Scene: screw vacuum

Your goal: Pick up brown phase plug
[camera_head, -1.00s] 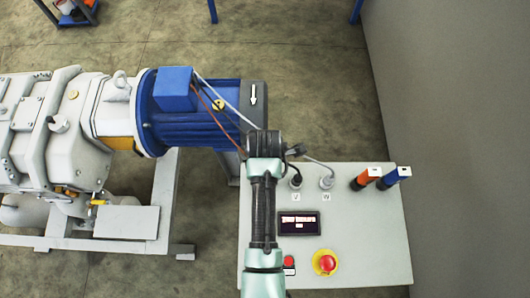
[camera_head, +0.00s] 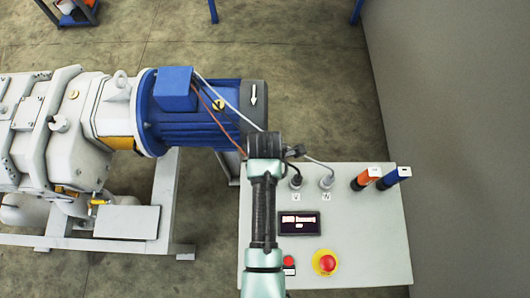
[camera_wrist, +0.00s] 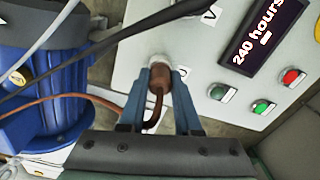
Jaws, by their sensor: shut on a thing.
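The brown phase plug (camera_wrist: 158,80) is at the panel's U socket in the wrist view, with its brown cable running off to the left. My gripper (camera_wrist: 160,82) is shut on the plug, one blue-grey finger on each side of it. The plug's tip meets a pale socket ring on the panel; I cannot tell how deep it sits. In the head view my arm hides the plug and gripper, and only the brown cable (camera_head: 221,112) shows, running from the motor's blue box.
The grey control panel (camera_head: 355,230) carries a black plug (camera_head: 296,181), a grey plug (camera_head: 326,182), a display (camera_head: 299,223) and a red emergency button (camera_head: 325,262). The blue motor (camera_head: 190,125) is at the left.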

